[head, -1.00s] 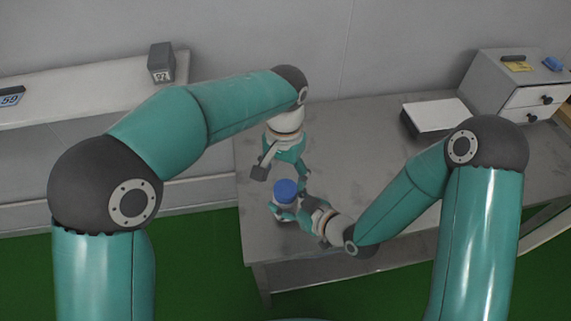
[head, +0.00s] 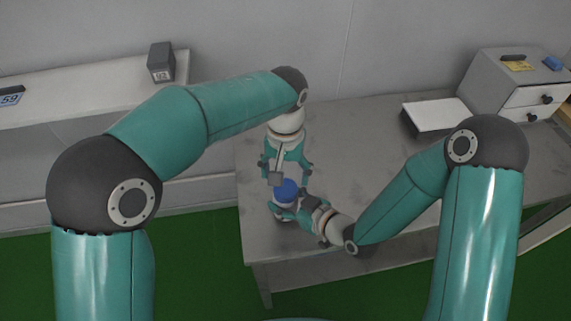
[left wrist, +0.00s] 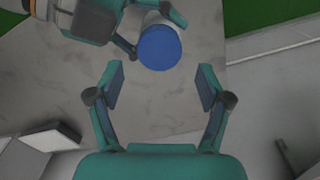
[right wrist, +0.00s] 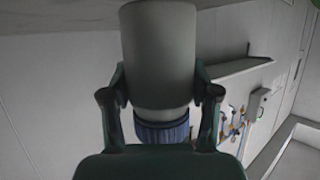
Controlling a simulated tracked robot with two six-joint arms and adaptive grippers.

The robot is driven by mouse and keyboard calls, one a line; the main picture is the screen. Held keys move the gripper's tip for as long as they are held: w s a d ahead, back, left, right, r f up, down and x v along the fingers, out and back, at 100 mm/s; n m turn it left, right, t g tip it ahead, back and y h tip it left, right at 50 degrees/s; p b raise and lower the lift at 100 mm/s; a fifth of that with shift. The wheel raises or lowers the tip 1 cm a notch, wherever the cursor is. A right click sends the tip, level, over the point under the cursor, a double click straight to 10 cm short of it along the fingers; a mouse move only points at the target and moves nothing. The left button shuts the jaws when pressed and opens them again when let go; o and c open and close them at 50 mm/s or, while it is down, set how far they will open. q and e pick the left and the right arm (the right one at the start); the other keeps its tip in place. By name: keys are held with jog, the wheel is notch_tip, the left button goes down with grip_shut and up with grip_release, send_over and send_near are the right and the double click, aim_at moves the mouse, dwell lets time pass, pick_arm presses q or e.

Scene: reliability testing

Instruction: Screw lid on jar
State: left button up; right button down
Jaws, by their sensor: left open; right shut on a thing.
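The jar (right wrist: 158,62) is a pale grey-white cylinder, seen large in the right wrist view between my right gripper's fingers (right wrist: 160,88). The blue lid (left wrist: 160,47) is on the jar's mouth end; it also shows in the head view (head: 286,190) and as a ribbed blue band in the right wrist view (right wrist: 160,132). How tightly the lid sits cannot be told. My right gripper (head: 284,208) is shut on the jar, below the lid. My left gripper (left wrist: 160,85) is open and empty, above and behind the lid, its fingers apart from it.
The grey metal table (head: 350,150) has wide free room to the right of the grippers. A white tray-like box (head: 437,114) and a drawer unit (head: 515,85) stand at the back right. A shelf with a small grey box (head: 160,62) is at the left.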

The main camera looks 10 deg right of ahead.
aim_at(285, 187)
pick_arm(q)
jog(key=shift+f, duration=2.6)
jog(key=shift+c, duration=0.3)
jog(key=c, duration=1.1)
jog(key=o, duration=1.3)
jog(key=shift+o, duration=0.2)
notch_tip(285, 187, up, 12)
jog(key=shift+f, duration=0.1)
